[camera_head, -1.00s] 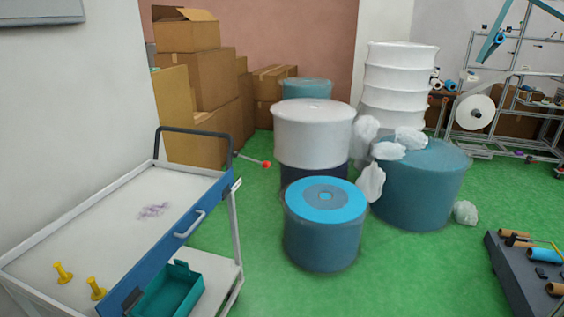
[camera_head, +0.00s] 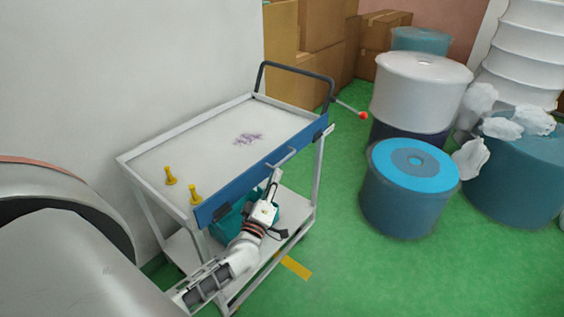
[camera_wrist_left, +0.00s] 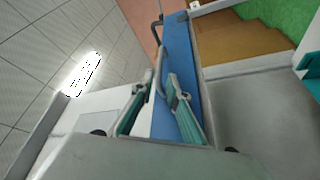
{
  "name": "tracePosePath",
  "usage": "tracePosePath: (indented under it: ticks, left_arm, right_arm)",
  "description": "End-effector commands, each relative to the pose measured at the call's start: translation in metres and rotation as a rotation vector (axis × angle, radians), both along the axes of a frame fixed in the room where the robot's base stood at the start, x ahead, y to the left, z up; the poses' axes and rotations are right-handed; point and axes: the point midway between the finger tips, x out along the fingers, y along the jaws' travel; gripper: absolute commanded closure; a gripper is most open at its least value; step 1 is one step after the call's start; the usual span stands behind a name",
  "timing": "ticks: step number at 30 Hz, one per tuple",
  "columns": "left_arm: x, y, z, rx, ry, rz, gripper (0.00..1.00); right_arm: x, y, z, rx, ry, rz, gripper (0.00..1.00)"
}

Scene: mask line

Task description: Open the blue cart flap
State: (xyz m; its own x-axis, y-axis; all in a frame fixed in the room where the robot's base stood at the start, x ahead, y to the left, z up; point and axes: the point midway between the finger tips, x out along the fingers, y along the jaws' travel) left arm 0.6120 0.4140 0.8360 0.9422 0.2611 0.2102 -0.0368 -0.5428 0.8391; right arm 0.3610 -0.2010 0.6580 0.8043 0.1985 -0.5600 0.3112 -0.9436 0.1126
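The blue flap (camera_head: 258,174) runs along the long side of the white cart's top and hangs upright. Its light grey bar handle (camera_head: 283,158) sits near the middle. My left gripper (camera_head: 275,178) is just in front of the flap, at the handle's lower end. In the left wrist view, the blue flap (camera_wrist_left: 178,38) runs away from me and the two fingers of my left gripper (camera_wrist_left: 158,88) stand apart, with part of the flap showing between them. Whether they touch the handle cannot be told. My right gripper is not in view.
The cart top (camera_head: 215,145) bears two yellow pegs (camera_head: 170,176) and a purple patch. A teal bin (camera_head: 232,220) stands on its lower shelf. A blue-topped drum (camera_head: 410,195) stands to the right. A wall is behind the cart; green floor lies open in front.

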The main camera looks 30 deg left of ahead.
Motion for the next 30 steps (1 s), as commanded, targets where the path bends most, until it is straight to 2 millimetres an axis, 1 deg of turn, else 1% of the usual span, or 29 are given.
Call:
tracePosePath:
  ticks: [9,15,19,26,28,30]
  left_arm:
    - [0.043,0.012,0.010,0.003,-0.001,-0.001,0.85]
    - [0.064,0.016,0.014,0.002,0.001,-0.003,0.85]
    - [0.069,0.017,0.015,0.003,0.002,-0.003,0.85]
    - [0.069,0.018,0.015,0.003,0.002,-0.003,0.85]
    - [0.069,0.018,0.015,0.003,0.002,-0.003,1.00]
    - [0.069,0.018,0.015,0.003,0.002,-0.003,1.00]
  right_arm:
    - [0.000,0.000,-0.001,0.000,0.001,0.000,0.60]
    - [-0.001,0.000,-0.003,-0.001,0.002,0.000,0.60]
    - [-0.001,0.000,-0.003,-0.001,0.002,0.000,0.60]
    - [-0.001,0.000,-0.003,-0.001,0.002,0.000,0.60]
    - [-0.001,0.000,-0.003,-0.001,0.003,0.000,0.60]
    - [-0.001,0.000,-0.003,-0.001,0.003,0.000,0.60]
